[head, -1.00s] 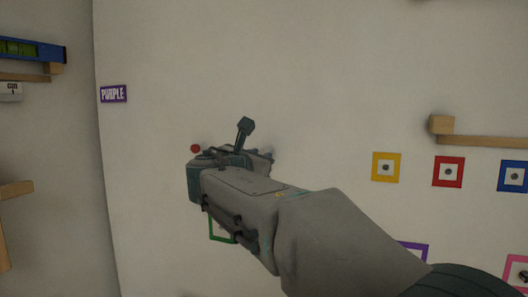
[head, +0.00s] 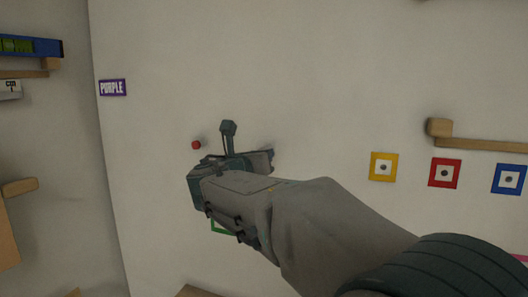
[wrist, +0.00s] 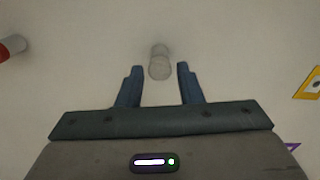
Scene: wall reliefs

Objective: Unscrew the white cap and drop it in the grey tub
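A pale, whitish round cap (wrist: 159,66) on a short stub stands out from the wall in the wrist view. Its near end shows between the fingertips of my gripper (wrist: 160,70), with a gap on each side. The two dark fingers are apart and hold nothing. In the head view my gripper (head: 247,160) is close to the wall, and the cap is hidden behind it. No grey tub shows in either view.
A red knob (head: 196,145) sticks out left of my gripper. A purple sign (head: 112,88) is at upper left. Yellow (head: 384,167), red (head: 445,173) and blue (head: 509,179) square frames and a wooden ledge (head: 480,144) are at right. A green frame (head: 222,228) is partly covered.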

